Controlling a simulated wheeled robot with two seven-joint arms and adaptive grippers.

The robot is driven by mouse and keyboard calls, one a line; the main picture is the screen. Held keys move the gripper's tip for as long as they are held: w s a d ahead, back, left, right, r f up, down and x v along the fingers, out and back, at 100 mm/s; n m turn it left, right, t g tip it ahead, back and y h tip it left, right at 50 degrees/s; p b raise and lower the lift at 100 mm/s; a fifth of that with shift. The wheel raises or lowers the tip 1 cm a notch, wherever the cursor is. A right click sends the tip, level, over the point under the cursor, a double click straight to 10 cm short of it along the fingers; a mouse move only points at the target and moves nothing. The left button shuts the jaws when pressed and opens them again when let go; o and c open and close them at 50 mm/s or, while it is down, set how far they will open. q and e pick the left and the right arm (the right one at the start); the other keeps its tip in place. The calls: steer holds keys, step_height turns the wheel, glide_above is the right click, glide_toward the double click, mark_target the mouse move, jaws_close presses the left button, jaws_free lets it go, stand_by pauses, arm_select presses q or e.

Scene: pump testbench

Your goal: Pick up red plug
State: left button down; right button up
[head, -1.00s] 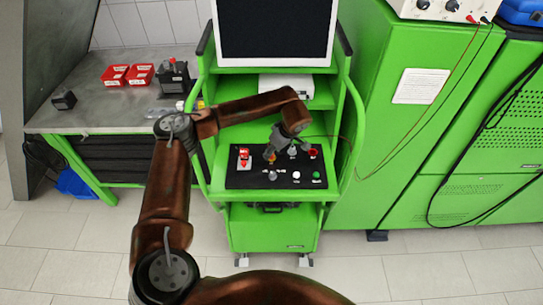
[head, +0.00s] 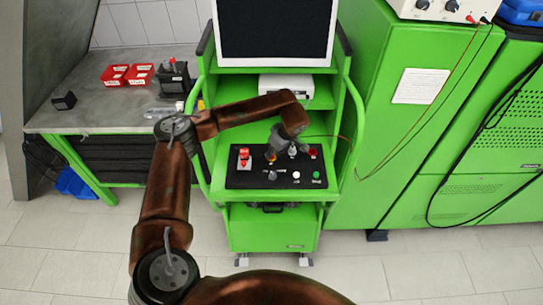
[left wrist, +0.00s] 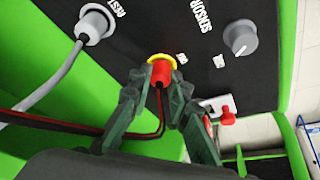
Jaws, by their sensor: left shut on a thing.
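The red plug (left wrist: 163,74) sits at a yellow-ringed socket on the black panel (left wrist: 200,62) in the left wrist view. Its red cable runs down and off to the left beside a dark one. My left gripper (left wrist: 162,80) has its fingers on both sides of the plug and is shut on it. I cannot tell how deep the plug sits in the socket. In the head view my left gripper (head: 273,149) is low over the panel (head: 236,178) on the green cart, and it mostly hides the plug. My right gripper is not in view.
A grey plug with a grey cable (left wrist: 93,24), a grey knob (left wrist: 240,38) and a red switch (left wrist: 228,116) flank the red plug. A monitor (head: 275,30) stands above the panel. Green cabinets (head: 440,120) stand right; a workbench with red bins (head: 139,74) stands left.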

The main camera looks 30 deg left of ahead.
arm_select(q)
steer(key=shift+r, duration=0.1)
steer(key=shift+r, duration=0.6)
steer(key=s+d+r+b, duration=0.1)
steer(key=s+d+r, duration=0.6)
steer(key=s+r, duration=0.4)
steer(key=shift+s+d+r+b, duration=0.15)
steer(key=shift+s+r+b, duration=0.15)
steer(key=shift+s+b, duration=0.15)
